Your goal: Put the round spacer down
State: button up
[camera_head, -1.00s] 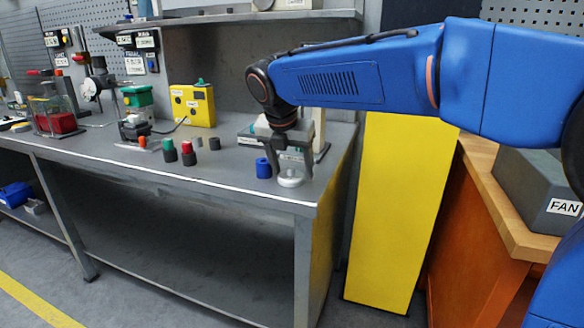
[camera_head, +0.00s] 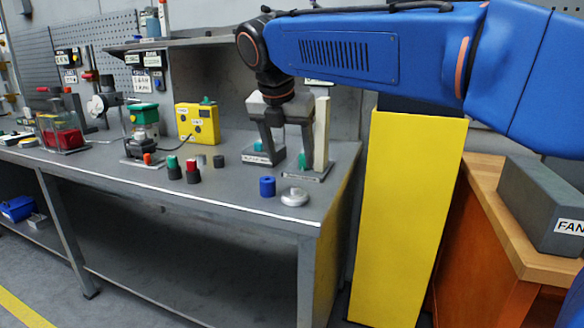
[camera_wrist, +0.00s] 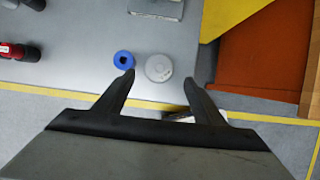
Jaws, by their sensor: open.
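The round spacer, a pale grey disc (camera_head: 294,197) with a small raised centre, lies flat on the grey workbench near its front right corner. In the wrist view the disc (camera_wrist: 159,68) shows just beyond and between my fingertips. My gripper (camera_head: 290,160) is open and empty, raised above the bench and clear of the disc. Its two spread fingers also show in the wrist view (camera_wrist: 159,77). Nothing is between them.
A blue cylinder with a dark hole (camera_head: 267,187) stands just left of the disc, apart from it. Green and red capped pieces (camera_head: 192,172) stand farther left. A yellow box (camera_head: 198,123) is behind. The bench's front edge (camera_head: 230,210) is close to the disc.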

jog(key=s+d+f+m+y, duration=0.1)
jog(key=s+d+f+m, duration=0.35)
jog(key=d+m, duration=0.4)
jog(key=s+d+f+m, duration=0.4)
jog(key=s+d+m, duration=0.2)
jog(key=d, duration=0.6)
jog(key=s+d+f+m, duration=0.5)
jog(key=s+f+m, duration=0.3)
jog(key=s+d+f+m, duration=0.5)
jog(key=s+f+m, duration=0.2)
jog(key=f+m, duration=0.2)
jog(key=shift+s+d+f+y, duration=0.3)
jog(key=shift+s+d, duration=0.05)
jog(key=shift+s, duration=0.05)
jog(key=shift+m, duration=0.25)
